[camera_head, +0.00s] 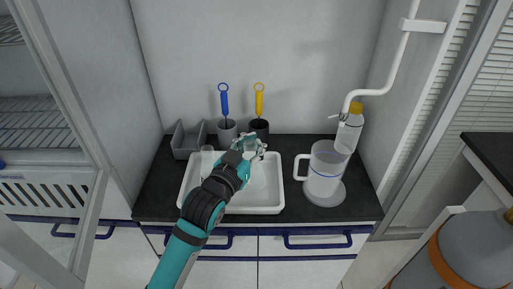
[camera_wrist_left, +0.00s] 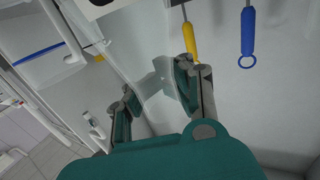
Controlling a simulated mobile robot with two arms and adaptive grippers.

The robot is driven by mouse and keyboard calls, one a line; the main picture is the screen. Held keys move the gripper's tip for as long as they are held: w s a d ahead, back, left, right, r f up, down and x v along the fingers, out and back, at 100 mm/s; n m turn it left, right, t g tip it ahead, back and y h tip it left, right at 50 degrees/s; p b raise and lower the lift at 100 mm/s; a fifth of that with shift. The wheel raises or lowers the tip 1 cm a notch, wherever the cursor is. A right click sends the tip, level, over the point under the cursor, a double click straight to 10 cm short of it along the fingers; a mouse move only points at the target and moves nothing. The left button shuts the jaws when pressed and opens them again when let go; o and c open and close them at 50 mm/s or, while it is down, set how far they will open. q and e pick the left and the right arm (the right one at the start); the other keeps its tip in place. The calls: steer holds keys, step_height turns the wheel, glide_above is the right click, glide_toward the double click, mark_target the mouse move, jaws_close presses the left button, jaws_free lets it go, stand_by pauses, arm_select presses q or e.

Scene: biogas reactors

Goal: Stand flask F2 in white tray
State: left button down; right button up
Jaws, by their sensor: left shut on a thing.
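The white tray (camera_head: 268,210) lies on the dark worktop in the head view. My left gripper (camera_head: 252,146) is above the back part of the tray. In the left wrist view the gripper (camera_wrist_left: 158,92) is shut on a clear flask (camera_wrist_left: 155,84), held between its two fingers. No label can be read on the flask, and its base is hard to make out. A pale, clear vessel (camera_head: 207,158) stands at the left side of the tray, partly beside my arm. My right gripper is not in view.
A grey rack (camera_head: 186,142) is at the left. A white jug (camera_head: 325,172) and yellow-capped bottle (camera_head: 350,130) are at the right.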

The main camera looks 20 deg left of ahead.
arm_select(q)
steer(key=shift+w+d+f, duration=0.1)
steer(key=shift+w+f, duration=0.55)
steer(key=shift+f, duration=0.3)
steer(key=shift+w+f, duration=0.65)
steer(key=shift+f, duration=0.3)
steer(key=c, duration=1.2)
jaws_free()
steer(key=shift+f, duration=0.1)
steer(key=s, duration=0.4)
steer(key=s+a, duration=0.1)
steer(key=s, duration=0.3)
steer(key=s+a+b, duration=0.1)
steer(key=s, duration=0.3)
steer(key=shift+r, duration=0.25)
